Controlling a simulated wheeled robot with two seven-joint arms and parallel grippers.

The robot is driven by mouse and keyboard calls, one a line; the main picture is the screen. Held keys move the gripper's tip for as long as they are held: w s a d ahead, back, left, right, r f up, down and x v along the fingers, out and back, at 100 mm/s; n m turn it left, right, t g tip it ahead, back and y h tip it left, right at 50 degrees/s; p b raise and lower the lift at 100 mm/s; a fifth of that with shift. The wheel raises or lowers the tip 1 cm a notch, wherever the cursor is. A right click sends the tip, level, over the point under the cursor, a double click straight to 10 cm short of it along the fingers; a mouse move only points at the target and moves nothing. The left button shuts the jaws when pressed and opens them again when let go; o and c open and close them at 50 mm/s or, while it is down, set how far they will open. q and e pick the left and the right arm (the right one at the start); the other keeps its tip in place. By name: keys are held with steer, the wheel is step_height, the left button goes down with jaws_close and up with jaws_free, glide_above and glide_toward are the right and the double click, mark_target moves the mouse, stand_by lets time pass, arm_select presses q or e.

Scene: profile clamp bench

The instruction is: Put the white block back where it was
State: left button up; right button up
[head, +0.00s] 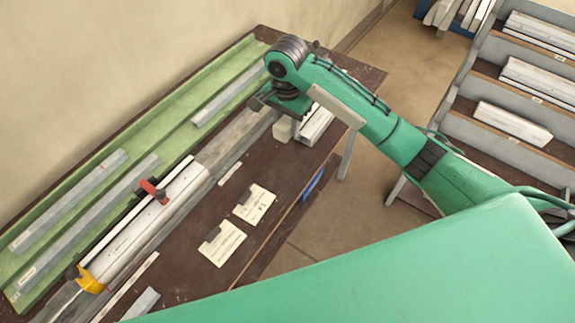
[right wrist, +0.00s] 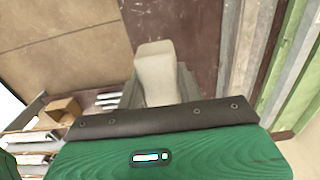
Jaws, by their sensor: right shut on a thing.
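The white block (right wrist: 154,68) is held between the grey fingers of my right gripper (right wrist: 157,88), in the right wrist view. Its rounded end sticks out past the fingers. In the head view my right gripper (head: 279,108) is over the far part of the brown bench, and the pale block (head: 283,129) shows just below it. I cannot tell if the block touches the bench. My left gripper is not in view.
The bench (head: 262,172) carries a grey rail with a long white profile (head: 145,232), a red-handled clamp (head: 153,190) and a yellow end piece (head: 90,279). A green tray (head: 70,172) holds grey bars. Paper cards (head: 255,204) lie on clear bench. Shelves (head: 500,150) stand right.

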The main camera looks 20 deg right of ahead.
steer(key=p, duration=0.3)
glide_above(287, 170)
step_height(287, 170, down, 12)
steer(key=shift+f, duration=2.8)
steer(key=shift+f, duration=0.1)
steer(key=o, duration=1.1)
steer(key=shift+c, duration=0.2)
step_height(287, 170, up, 12)
steer(key=b, duration=0.1)
steer(key=shift+b, duration=0.3)
